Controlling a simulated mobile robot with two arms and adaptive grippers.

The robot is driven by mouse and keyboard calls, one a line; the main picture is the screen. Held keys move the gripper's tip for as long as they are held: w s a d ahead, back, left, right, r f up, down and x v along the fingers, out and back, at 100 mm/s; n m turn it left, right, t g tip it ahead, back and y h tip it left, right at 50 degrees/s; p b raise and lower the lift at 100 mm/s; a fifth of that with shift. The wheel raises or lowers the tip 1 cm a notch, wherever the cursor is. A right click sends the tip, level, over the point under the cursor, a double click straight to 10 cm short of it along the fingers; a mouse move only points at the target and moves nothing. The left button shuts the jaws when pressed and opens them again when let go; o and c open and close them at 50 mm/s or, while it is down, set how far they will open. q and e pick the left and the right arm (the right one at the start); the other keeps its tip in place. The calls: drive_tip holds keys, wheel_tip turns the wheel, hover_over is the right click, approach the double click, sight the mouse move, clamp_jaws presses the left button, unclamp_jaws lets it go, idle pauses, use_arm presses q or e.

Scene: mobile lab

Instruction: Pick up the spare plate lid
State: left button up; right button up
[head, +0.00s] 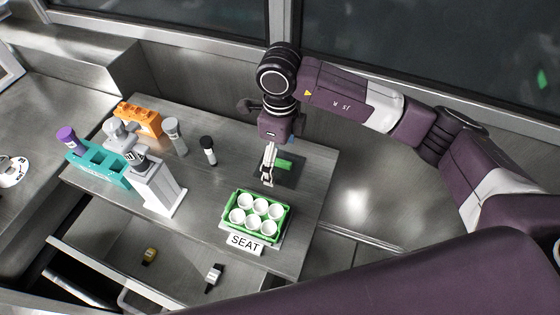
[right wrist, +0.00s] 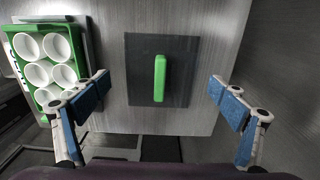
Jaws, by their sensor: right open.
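The spare plate lid, as I take it, is a dark flat square with a green bar handle. It lies on the grey table in the right wrist view (right wrist: 184,62), and partly shows in the head view (head: 287,176). My right gripper (head: 268,181) is above it, pointing down, and hides part of it. In the right wrist view my right gripper (right wrist: 160,86) is open, one blue-padded finger on each side of the upright green handle, with nothing between them but the view of the lid. My left gripper is not in view.
A green rack (head: 231,238) of several white cups stands beside the lid, near a "SEAT" label (head: 244,243). A teal rack (head: 84,158), an orange block (head: 139,116), a white stand (head: 160,188) and a black-capped vial (head: 208,151) are farther left. An open drawer (head: 180,270) is below.

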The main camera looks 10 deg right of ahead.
drive_tip(key=shift+f, duration=0.55)
